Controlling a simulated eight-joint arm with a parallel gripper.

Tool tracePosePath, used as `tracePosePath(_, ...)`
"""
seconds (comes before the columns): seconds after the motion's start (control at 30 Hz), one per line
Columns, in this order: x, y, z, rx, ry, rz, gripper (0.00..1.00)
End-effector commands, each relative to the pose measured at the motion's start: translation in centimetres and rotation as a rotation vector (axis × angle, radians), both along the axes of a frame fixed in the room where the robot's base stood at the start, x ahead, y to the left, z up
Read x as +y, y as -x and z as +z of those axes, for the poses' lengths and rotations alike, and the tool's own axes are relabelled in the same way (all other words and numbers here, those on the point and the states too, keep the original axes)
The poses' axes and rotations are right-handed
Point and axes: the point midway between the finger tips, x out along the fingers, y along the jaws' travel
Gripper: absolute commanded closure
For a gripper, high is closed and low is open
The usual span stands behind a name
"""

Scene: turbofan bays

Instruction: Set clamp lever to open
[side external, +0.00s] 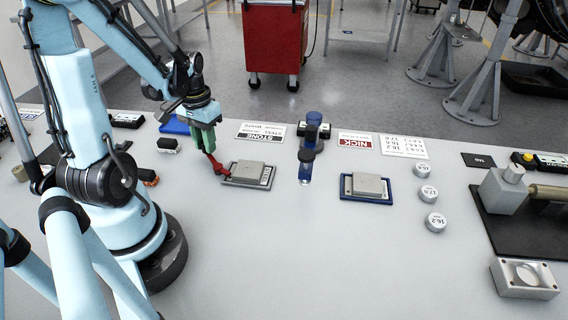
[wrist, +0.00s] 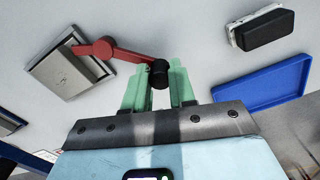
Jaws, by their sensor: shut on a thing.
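The clamp lever (side external: 217,166) is a red arm beside the left end of a grey fixture (side external: 232,182) that carries a square metal block (side external: 251,169). In the wrist view the lever (wrist: 133,52) runs from a round red hub at the block's corner to a black knob (wrist: 159,75). My gripper (side external: 207,150) has pale green fingers. In the wrist view the gripper (wrist: 158,80) has one finger on each side of the knob and is shut on it. In the side view the fingers hide the knob.
A blue-framed fixture (side external: 347,194) with a similar block sits to the right. A dark blue stand (side external: 311,140) rises between the fixtures. A blue tray (side external: 174,126) and a black-topped white block (side external: 168,145) lie near my gripper. Round weights (side external: 428,194) stand farther right. The front bench is clear.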

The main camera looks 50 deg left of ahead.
Motion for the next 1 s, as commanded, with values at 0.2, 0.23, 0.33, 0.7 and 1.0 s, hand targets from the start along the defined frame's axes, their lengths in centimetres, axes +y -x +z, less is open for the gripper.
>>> tracePosePath(0.2, -0.1, -1.5, 0.0, -0.001, -0.002, -0.209, 1.0)
tracePosePath(0.23, -0.2, -1.7, 0.0, -0.002, -0.002, -0.238, 1.0)
tracePosePath(0.33, -0.4, -2.3, 0.0, -0.002, -0.002, -0.331, 1.0)
tracePosePath(0.7, -1.3, -4.0, 0.0, -0.002, -0.003, -0.618, 1.0)
tracePosePath(1.0, -1.8, -4.6, 0.0, -0.002, -0.003, -0.737, 1.0)
